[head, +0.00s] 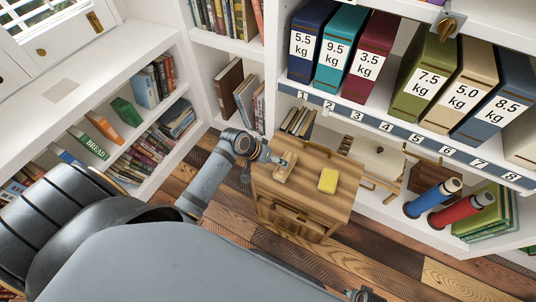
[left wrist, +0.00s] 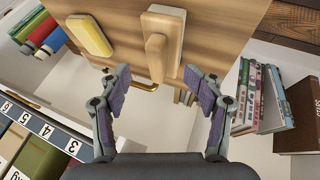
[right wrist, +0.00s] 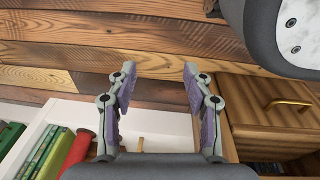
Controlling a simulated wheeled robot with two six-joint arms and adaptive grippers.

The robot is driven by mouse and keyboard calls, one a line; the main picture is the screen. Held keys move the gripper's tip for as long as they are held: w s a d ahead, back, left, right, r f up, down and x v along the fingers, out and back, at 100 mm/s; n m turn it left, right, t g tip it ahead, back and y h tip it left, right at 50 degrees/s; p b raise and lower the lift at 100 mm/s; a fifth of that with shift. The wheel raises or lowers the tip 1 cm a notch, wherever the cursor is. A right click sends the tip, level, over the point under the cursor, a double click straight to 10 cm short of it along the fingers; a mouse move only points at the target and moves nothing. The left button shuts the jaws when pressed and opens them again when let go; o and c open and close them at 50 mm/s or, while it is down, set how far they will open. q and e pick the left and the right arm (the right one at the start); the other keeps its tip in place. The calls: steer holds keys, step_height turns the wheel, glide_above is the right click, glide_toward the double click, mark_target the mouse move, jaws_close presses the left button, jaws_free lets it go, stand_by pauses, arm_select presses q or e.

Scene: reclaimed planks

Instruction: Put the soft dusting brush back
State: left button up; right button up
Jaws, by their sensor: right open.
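A light wooden brush (head: 285,168) with a raised handle lies on top of a small wooden cabinet (head: 335,205). It also shows in the left wrist view (left wrist: 158,30); its bristles are hidden. My left gripper (head: 281,160) is at the brush. In the left wrist view its open fingers (left wrist: 157,84) stand on either side of the handle's near end, with gaps showing. My right gripper (right wrist: 158,72) is open and empty, low over the floor near the cabinet's drawer front (right wrist: 270,105).
A yellow block (head: 328,181) lies beside the brush on the cabinet top. Shelves with numbered slots and weight-marked binders (head: 368,58) stand behind. Bookshelves line the left. Plank floor (head: 390,262) is clear in front.

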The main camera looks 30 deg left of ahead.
arm_select(q)
steer(key=p+v, duration=0.1)
steer(key=v, duration=0.5)
arm_select(e)
steer(key=s, duration=0.1)
steer(key=s+f, duration=0.1)
steer(key=s, duration=0.1)
steer(key=shift+s+d+f, duration=0.1)
steer(key=shift+d, duration=0.1)
arm_select(q)
steer(key=shift+r, duration=0.15)
